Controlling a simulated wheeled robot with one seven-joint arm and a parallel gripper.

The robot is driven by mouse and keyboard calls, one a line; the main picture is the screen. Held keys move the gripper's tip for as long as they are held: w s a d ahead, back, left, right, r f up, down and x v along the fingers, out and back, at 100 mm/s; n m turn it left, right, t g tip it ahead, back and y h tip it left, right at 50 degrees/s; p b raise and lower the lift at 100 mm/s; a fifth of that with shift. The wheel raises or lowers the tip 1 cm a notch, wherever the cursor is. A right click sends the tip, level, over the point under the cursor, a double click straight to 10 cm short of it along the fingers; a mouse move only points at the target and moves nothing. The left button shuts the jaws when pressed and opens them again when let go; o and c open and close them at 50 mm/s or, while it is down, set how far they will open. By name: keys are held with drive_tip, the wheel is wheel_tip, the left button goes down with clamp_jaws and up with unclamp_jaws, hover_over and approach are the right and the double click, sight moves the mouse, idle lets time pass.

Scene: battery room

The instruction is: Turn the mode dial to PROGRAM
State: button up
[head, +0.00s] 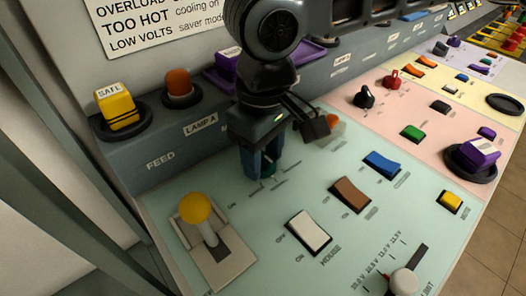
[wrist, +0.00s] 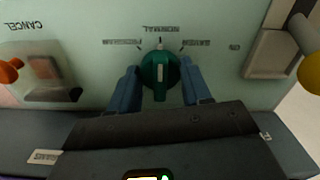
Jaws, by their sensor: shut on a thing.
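The mode dial is a round teal knob (wrist: 160,72) with a white line on its face, seen in the wrist view. The line points straight up the picture, toward the label that reads NORMAL (wrist: 161,29). A label that seems to read PROGRAM (wrist: 122,42) lies to its left, and another label lies to its right. My gripper (wrist: 161,88) has its two blue fingers on either side of the knob, shut on it. In the head view my gripper (head: 264,171) points down at the pale green panel and hides most of the dial (head: 268,174).
A lever with a yellow ball (head: 196,208) stands left of my gripper. White (head: 309,231), brown (head: 350,194) and blue (head: 382,164) rockers lie to the right. A yellow SAFE button (head: 117,106) and an orange button (head: 179,85) sit behind. An orange-topped covered button (head: 332,122) is close by my gripper.

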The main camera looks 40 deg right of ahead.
sight(263, 154)
drive_tip(key=shift+r+n, duration=0.1)
drive_tip(key=shift+n, duration=0.2)
drive_tip(key=shift+c, duration=0.2)
drive_tip(key=n+p, duration=0.2)
drive_tip(key=n, duration=0.1)
drive_tip(key=shift+p, duration=0.4)
drive_tip(key=n+p, duration=0.1)
drive_tip(key=n, duration=0.4)
drive_tip(key=shift+p, duration=0.3)
drive_tip(key=shift+n, duration=0.3)
drive_tip(key=o, duration=1.1)
drive_tip(key=shift+c, duration=0.2)
drive_tip(key=shift+r, duration=3.85)
